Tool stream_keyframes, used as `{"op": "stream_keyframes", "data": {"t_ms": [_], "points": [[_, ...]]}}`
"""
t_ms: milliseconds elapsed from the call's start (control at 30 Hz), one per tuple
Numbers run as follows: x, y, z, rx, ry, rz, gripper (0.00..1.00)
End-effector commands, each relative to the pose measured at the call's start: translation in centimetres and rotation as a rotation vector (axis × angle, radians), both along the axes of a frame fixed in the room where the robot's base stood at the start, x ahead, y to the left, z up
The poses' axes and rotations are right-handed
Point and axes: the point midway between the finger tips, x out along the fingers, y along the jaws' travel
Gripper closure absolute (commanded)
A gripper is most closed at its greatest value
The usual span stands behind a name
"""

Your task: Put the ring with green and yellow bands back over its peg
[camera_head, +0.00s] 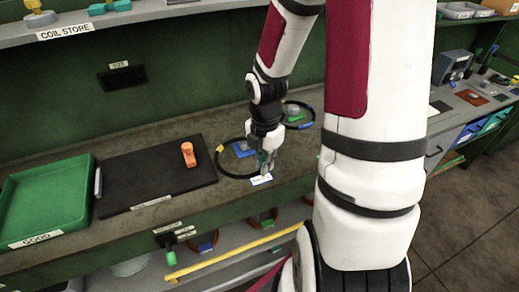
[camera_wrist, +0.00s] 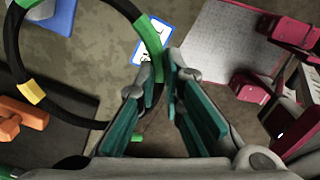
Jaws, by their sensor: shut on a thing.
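The black ring (camera_head: 222,169) with green and yellow bands is beside the black mat in the head view. In the wrist view the ring (camera_wrist: 72,112) fills the left side, with a yellow band at lower left and green bands at the top. My gripper (camera_head: 265,165) is shut on the ring's right side; in the wrist view my fingertips (camera_wrist: 164,72) meet at its rim. A blue block (camera_head: 243,149) shows inside the ring's outline; it is cut off in the wrist view (camera_wrist: 52,14). An orange peg-like piece (camera_head: 189,154) stands on the mat. I cannot tell the ring's height above the bench.
A second dark ring (camera_head: 312,109) with blue bands lies behind my gripper, around a grey piece (camera_head: 293,112). The black mat (camera_head: 130,178) and a green tray (camera_head: 88,190) marked GOOD are to the left. A blue-edged label (camera_head: 262,179) lies near the bench's front edge.

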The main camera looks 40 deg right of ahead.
Motion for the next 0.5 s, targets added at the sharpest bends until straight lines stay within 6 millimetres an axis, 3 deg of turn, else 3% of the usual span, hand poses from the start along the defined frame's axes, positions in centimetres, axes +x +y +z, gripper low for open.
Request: {"op": "stream_keyframes", "data": {"t_ms": [300,500], "points": [[5.6,-4.5,-0.7,0.0,-0.001,-0.002,1.0],[6.9,-5.5,-0.8,0.0,0.0,0.0,1.0]]}}
